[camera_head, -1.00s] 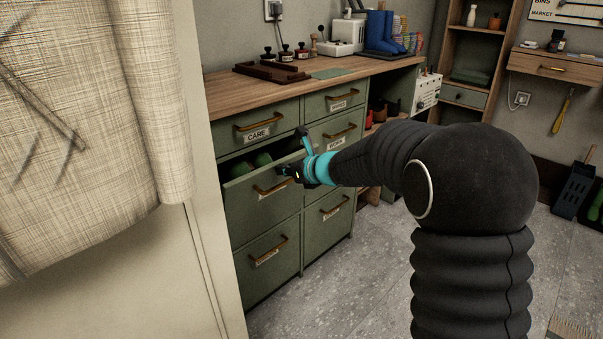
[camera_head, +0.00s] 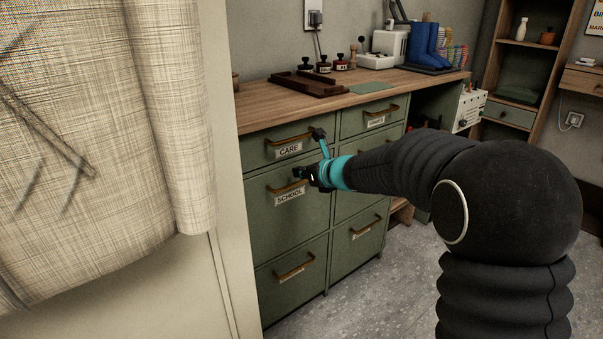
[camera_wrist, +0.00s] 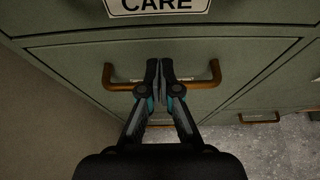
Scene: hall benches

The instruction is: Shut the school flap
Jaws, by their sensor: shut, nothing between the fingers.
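The school flap (camera_head: 287,220) is a green front with a bronze handle and a white SCHOOL label (camera_head: 289,197). It looks flush with the green cabinet, with no gap showing at its top edge. My gripper (camera_head: 299,174) is shut and empty, in front of the flap at its handle. In the wrist view my closed fingertips (camera_wrist: 160,65) lie over the middle of the bronze handle (camera_wrist: 206,81) and hide part of it and of the label. I cannot tell whether they touch the front.
The CARE drawer (camera_head: 270,149) sits shut above, and another green front (camera_head: 285,280) lies below. A wooden worktop (camera_head: 262,110) carries stamps, a dark tray (camera_head: 310,83) and blue boots (camera_head: 425,45). A pale cloth (camera_head: 100,120) hangs at left. Grey floor at right is free.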

